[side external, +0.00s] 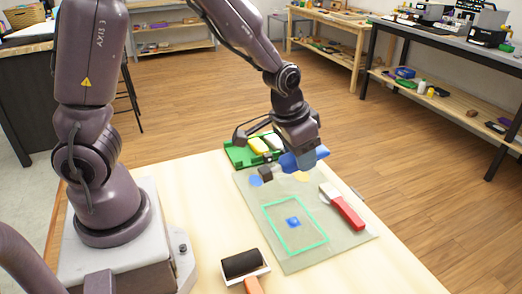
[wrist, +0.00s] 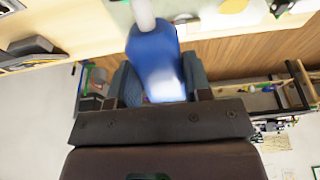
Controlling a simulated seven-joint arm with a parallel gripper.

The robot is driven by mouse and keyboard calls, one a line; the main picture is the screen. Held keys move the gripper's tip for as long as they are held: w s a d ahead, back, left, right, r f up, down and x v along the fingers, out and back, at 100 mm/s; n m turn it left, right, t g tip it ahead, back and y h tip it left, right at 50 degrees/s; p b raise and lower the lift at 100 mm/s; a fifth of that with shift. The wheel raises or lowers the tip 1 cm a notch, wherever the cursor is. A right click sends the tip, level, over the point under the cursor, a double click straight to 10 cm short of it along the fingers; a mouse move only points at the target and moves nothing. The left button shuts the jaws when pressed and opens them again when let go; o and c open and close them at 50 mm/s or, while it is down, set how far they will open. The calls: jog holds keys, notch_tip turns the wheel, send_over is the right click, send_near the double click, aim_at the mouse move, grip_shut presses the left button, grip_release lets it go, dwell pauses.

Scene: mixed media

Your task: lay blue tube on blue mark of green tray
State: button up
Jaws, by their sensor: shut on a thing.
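My gripper (side external: 291,163) is shut on a blue tube (side external: 306,159) and holds it above the far part of the work sheet. In the wrist view the blue tube (wrist: 155,55) is slightly blurred between the fingers, its pale cap pointing to the top edge. The green tray (side external: 236,157) lies at the far edge of the table, behind and left of the gripper. A yellow tube (side external: 259,147) and a white tube (side external: 274,142) lie in it. I cannot make out a blue mark in the tray; the gripper hides part of it.
A grey translucent sheet (side external: 335,242) has a green outlined rectangle, a blue patch (side external: 293,222) inside it, and blue and yellow patches near its far edge. A red-handled scraper (side external: 345,208) lies at its right. A roller (side external: 242,265) lies at the front.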

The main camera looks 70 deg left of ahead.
jog(key=a+f+n+g+y, duration=0.1)
jog(key=a+f+n, duration=0.2)
jog(key=a, duration=0.6)
jog(key=a+f+n, duration=0.3)
jog(key=a+n, duration=0.1)
jog(key=a, duration=0.5)
jog(key=n+g, duration=0.2)
jog(key=n, duration=0.9)
send_over(241, 155)
notch_tip(241, 155, down, 4)
jog(key=shift+r, duration=0.1)
jog(key=shift+d, duration=0.1)
jog(key=shift+f, duration=3.85)
